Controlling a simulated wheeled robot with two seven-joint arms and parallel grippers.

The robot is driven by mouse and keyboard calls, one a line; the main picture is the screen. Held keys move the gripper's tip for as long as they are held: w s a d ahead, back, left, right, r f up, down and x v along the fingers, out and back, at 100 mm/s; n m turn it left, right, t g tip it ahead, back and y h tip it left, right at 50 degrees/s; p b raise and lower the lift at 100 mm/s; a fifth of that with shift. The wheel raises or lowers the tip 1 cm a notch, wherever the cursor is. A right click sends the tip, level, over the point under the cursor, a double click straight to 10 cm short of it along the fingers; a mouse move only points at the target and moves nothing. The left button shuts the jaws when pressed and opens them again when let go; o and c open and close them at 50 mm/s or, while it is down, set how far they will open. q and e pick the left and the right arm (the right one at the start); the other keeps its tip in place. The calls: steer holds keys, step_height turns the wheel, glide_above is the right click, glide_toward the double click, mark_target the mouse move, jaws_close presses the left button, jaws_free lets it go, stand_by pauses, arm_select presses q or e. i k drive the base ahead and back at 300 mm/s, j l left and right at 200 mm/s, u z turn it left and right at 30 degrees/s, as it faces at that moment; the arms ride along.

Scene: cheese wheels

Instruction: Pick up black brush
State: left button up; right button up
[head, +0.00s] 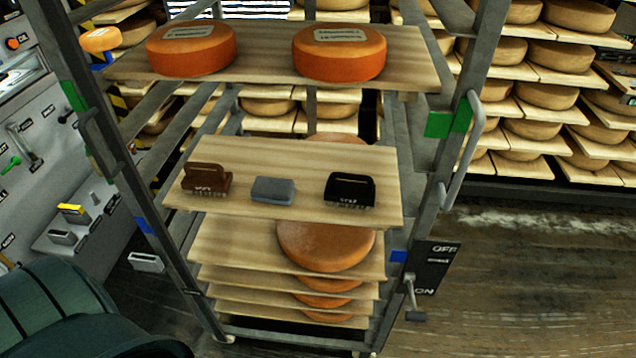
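The black brush (350,188) sits near the right end of a wooden shelf board (300,155) in the metal rack. Its handle is on top and short bristles show along its lower front edge. A grey block (273,190) lies to its left, apart from it. A brown brush (207,179) stands farther left on the same board. Neither of my grippers shows in the head view, so nothing of mine is near the brush in the picture.
Two orange cheese wheels (339,52) (192,47) sit on the board above. More cheese (326,245) lies on boards below. The rack's upright and handle (467,150) stand at right. An ON/OFF lever panel (431,268) is low right. A control cabinet (40,130) is at left.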

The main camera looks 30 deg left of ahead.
mark_target(342, 192)
steer(key=k+j, duration=0.1)
steer(key=j, duration=0.35)
steer(key=k+j, duration=0.1)
steer(key=j, duration=0.8)
steer(key=k+j, duration=0.15)
steer(key=j, duration=0.35)
